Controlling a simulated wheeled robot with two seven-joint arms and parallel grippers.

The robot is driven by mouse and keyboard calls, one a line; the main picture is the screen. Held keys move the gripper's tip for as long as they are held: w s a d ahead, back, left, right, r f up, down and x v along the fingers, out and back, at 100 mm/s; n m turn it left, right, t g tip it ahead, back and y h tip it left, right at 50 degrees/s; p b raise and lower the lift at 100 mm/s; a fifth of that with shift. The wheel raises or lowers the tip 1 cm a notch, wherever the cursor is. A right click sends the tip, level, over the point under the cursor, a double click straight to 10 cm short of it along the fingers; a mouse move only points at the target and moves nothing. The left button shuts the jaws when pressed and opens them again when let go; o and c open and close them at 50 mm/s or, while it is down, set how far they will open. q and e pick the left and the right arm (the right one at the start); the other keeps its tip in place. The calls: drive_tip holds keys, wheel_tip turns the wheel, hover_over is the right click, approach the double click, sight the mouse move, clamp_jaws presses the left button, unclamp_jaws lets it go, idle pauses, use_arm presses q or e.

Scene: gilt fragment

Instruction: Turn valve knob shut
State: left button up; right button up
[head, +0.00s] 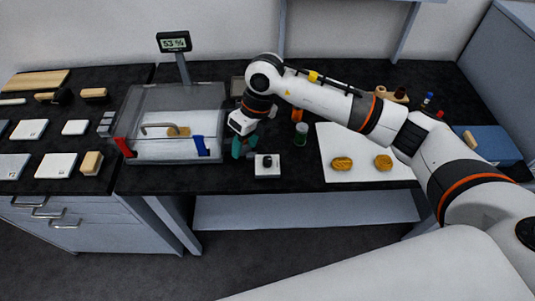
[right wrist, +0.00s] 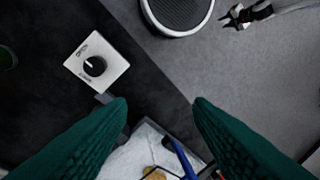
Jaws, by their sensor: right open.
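The valve knob (head: 267,161) is small, round and black on a square white plate at the front of the dark bench. In the right wrist view the knob (right wrist: 95,66) carries a white pointer mark, with "OPEN" printed beside it on the plate (right wrist: 117,62). My right gripper (head: 243,149) has green fingers and is open and empty, just left of the plate in the head view. Its fingers (right wrist: 160,108) stand wide apart in the right wrist view, and the knob is not between them. A dark gripper (right wrist: 245,15), seemingly my left one, shows small at the top right.
A clear-walled chamber (head: 133,100) with a red and a blue clip stands left of the gripper. A green-topped jar (head: 300,135) stands behind the knob to the right. A white sheet (head: 368,174) with two golden-brown pieces lies at right. The bench's front edge is close to the knob.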

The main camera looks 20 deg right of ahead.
sight(268, 159)
drive_tip(key=w+d+h, duration=0.2)
drive_tip(key=d+h, duration=0.1)
drive_tip(key=d, duration=0.3)
drive_tip(key=shift+m, duration=0.3)
wheel_tip(268, 159, down, 11)
drive_tip(key=p, duration=0.3)
drive_tip(key=shift+r, duration=0.1)
drive_tip(key=c, duration=1)
